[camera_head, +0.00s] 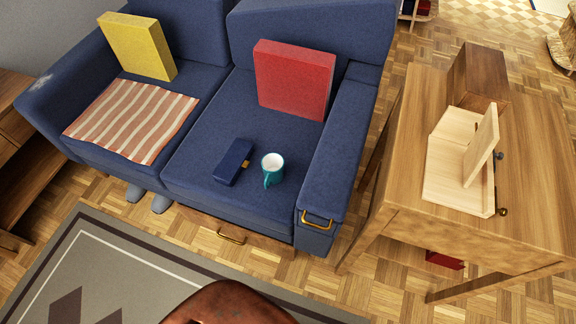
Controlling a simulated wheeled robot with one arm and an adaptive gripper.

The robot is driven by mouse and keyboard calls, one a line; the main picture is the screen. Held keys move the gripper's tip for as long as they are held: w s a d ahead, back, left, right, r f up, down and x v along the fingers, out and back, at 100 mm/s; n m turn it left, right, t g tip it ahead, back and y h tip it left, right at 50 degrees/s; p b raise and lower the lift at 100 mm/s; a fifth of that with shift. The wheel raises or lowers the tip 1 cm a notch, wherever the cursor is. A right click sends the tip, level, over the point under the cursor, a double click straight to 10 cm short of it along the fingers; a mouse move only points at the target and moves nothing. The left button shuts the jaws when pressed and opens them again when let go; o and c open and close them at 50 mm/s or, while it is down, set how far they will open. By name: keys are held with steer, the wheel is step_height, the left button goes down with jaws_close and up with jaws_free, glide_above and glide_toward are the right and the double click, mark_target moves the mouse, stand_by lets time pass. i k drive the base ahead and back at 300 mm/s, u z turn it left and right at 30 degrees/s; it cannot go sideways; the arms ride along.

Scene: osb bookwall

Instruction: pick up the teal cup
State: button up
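The teal cup (272,171) stands upright on the right seat cushion of the blue sofa (215,95). Its inside looks pale, and its handle faces the front of the sofa. A dark blue case-like object (233,161) lies just left of the cup, with a small gap between them. My gripper is not in view.
A red cushion (290,80) and a yellow cushion (138,47) lean on the backrest. A striped cloth (130,120) covers the left seat. The sofa's right armrest (338,140) and a wooden table (400,130) stand right. A reddish-brown rounded object (228,303) fills the bottom edge.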

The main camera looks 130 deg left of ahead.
mark_target(272, 164)
steer(key=u, duration=4.15)
